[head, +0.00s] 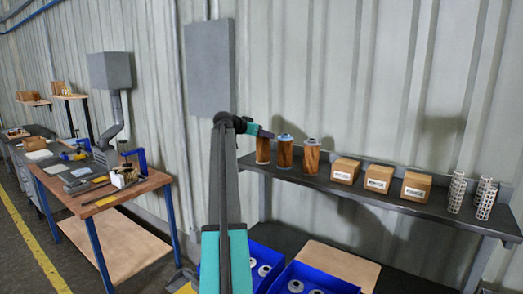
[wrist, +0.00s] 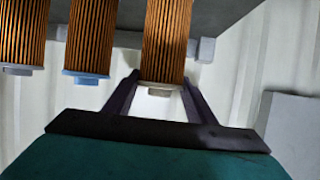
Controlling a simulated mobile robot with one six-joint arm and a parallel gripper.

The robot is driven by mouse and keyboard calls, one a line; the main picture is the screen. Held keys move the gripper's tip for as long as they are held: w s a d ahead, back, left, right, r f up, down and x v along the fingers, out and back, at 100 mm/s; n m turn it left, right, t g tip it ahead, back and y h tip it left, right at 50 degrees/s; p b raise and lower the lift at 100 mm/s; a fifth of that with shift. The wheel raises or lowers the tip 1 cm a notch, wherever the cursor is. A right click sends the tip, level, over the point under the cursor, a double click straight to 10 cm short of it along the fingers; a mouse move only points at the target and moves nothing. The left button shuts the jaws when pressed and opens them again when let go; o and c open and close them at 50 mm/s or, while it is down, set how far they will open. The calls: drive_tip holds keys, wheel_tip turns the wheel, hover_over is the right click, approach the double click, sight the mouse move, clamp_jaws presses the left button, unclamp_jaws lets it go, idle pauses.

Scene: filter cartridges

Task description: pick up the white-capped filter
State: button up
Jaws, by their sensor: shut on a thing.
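The white-capped filter (head: 263,152) is the leftmost of three brown pleated filters on the dark shelf. Its pale cap (wrist: 160,87) shows between my fingers in the wrist view. My gripper (head: 263,134) reaches in from the left at the top of this filter and is shut on it, one finger on each side. The filter looks upright; whether its base touches the shelf I cannot tell. A blue-capped filter (head: 284,154) stands just to its right, and a grey-capped filter (head: 312,158) stands beyond that. Both also show left of my gripper in the wrist view.
The shelf (head: 400,205) also holds several cardboard boxes (head: 379,179) and white perforated cylinders (head: 456,191) farther right. Blue bins (head: 312,277) with filters sit below. A wooden workbench (head: 125,190) with tools stands at left. The ribbed wall is close behind the shelf.

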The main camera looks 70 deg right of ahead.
drive_tip(key=shift+r, duration=0.15)
drive_tip(key=shift+r+b, duration=1.15)
drive_tip(key=shift+r, duration=0.4)
drive_tip(key=s+a+b, duration=0.2)
drive_tip(key=s+a, duration=0.1)
drive_tip(key=a, duration=0.4)
drive_tip(key=s+a+r+b, duration=0.1)
drive_tip(key=s+a+b, duration=0.2)
drive_tip(key=a, duration=0.4)
drive_tip(key=shift+a+r, duration=0.3)
drive_tip(key=shift+a, duration=0.1)
